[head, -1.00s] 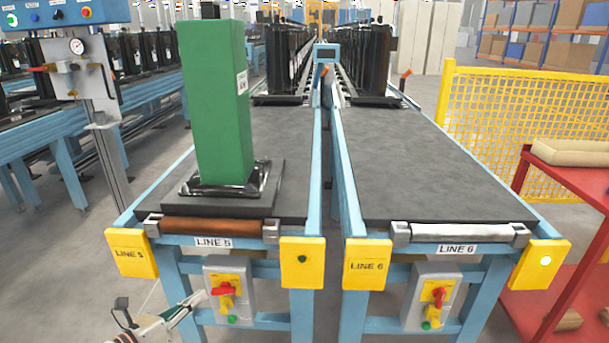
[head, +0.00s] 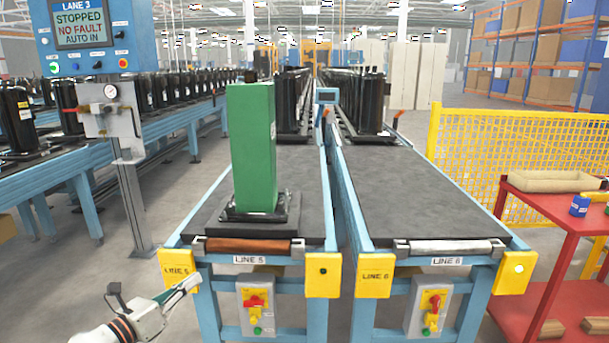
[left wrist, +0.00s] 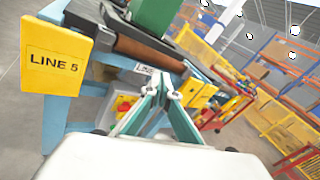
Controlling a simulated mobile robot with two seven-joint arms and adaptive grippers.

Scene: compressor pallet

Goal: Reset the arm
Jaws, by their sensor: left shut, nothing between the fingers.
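My left gripper (head: 188,284) is at the lower left of the head view, in front of the Line 5 conveyor end and beside its yellow LINE 5 box (head: 176,273). In the left wrist view its two fingers (left wrist: 165,88) come together at the tips, with nothing seen between them. A tall green block (head: 253,150) stands upright on a black pallet (head: 262,216) at the near end of Line 5. The left wrist view shows only its lower part (left wrist: 154,17). My right gripper is not in view.
A grey switch box with a red handle (head: 256,307) hangs below the Line 5 end. The near part of the Line 6 belt (head: 415,195) is bare. A red table (head: 545,205) and yellow mesh fence (head: 520,150) stand right. A control post (head: 130,190) stands left.

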